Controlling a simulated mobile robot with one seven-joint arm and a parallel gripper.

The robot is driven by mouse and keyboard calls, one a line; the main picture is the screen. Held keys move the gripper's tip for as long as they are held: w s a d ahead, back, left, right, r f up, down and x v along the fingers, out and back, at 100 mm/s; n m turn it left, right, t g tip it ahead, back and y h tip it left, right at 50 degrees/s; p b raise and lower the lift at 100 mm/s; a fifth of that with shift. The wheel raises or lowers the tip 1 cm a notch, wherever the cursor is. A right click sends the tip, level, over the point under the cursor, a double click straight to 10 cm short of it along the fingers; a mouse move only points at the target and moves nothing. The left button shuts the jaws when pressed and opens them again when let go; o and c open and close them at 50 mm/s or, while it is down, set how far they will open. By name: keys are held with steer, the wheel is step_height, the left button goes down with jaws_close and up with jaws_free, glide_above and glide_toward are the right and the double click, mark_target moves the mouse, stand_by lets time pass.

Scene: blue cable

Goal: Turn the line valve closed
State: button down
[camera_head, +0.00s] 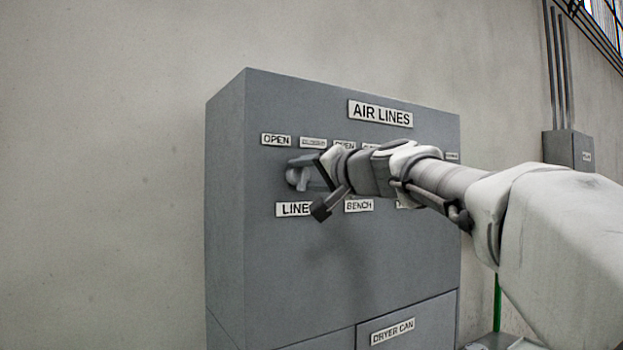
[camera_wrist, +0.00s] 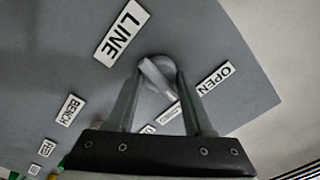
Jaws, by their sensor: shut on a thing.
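The line valve (camera_head: 295,176) is a grey knob with a lever on the front of the grey AIR LINES cabinet (camera_head: 330,270). It sits above the LINE label (camera_head: 294,209) and below the OPEN label (camera_head: 276,140) and a smaller, unreadable label (camera_head: 313,143). My gripper (camera_head: 318,182) reaches in from the right and is shut on the valve's lever. In the wrist view the pale lever (camera_wrist: 157,77) lies slanted between my two fingers (camera_wrist: 158,92). Fingers and wrist hide part of the valve in the head view.
The BENCH label (camera_head: 359,205) and further labels stand to the right, partly behind my arm. A DRYER CAN drawer (camera_head: 405,325) is low on the cabinet. A grey wall box (camera_head: 568,150) with conduits is at the right. Left of the cabinet is bare wall.

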steer(key=m, duration=0.3)
steer(key=shift+m, duration=0.3)
steer(key=shift+m+p, duration=0.3)
steer(key=shift+m, duration=1.5)
steer(key=shift+c, duration=1.4)
jaws_free()
steer(key=b+v, duration=0.4)
steer(key=v, duration=1.3)
steer(key=shift+d, duration=0.2)
